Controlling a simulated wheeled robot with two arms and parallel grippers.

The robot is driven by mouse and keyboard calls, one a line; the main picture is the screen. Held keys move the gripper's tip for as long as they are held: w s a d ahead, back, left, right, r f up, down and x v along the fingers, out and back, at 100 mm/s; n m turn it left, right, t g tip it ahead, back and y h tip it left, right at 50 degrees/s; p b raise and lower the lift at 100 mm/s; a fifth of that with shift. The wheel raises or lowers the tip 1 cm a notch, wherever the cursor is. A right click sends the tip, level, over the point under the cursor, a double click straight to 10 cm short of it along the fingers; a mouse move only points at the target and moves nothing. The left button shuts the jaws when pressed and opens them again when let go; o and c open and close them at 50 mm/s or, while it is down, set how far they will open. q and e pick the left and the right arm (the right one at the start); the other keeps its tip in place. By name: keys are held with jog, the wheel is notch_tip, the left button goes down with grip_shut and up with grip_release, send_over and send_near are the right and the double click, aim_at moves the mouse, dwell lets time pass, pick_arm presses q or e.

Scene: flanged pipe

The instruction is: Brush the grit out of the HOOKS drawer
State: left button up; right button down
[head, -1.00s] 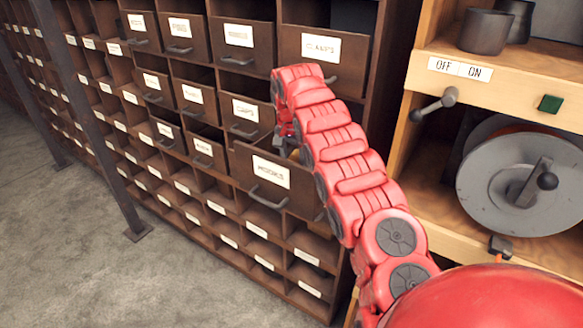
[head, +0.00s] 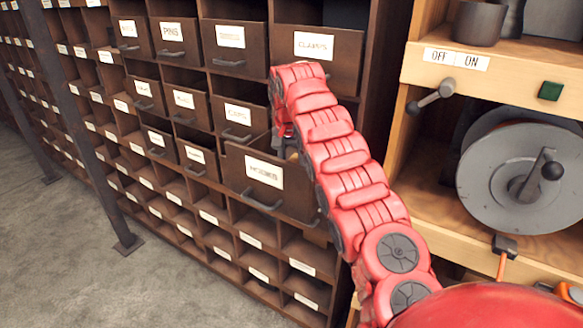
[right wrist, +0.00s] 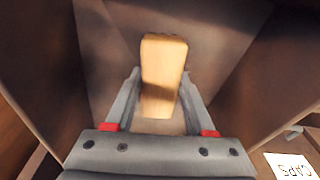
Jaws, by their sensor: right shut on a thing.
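The HOOKS drawer (head: 292,197) is pulled out from the dark brown cabinet, low at the centre of the head view, with its label and handle facing out. My right gripper (head: 287,143) reaches down over the drawer's open top, mostly hidden behind my red arm. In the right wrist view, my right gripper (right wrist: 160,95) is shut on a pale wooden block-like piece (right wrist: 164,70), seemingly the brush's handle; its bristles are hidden. Brown walls and a paler bottom surround it. I cannot make out grit. My left gripper is not in view.
The CLAMPS drawer (head: 318,66) juts out above, and the CAPS drawer (head: 236,117) is at upper left. At the right stands a wooden bench with a lever (head: 432,95), a green button (head: 551,91) and a grey reel (head: 515,180). Grey floor is free at left.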

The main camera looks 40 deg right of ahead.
notch_tip(320, 180, up, 15)
jog(key=p, duration=1.2)
jog(key=shift+p, duration=0.4)
jog(key=shift+s+f, duration=0.1)
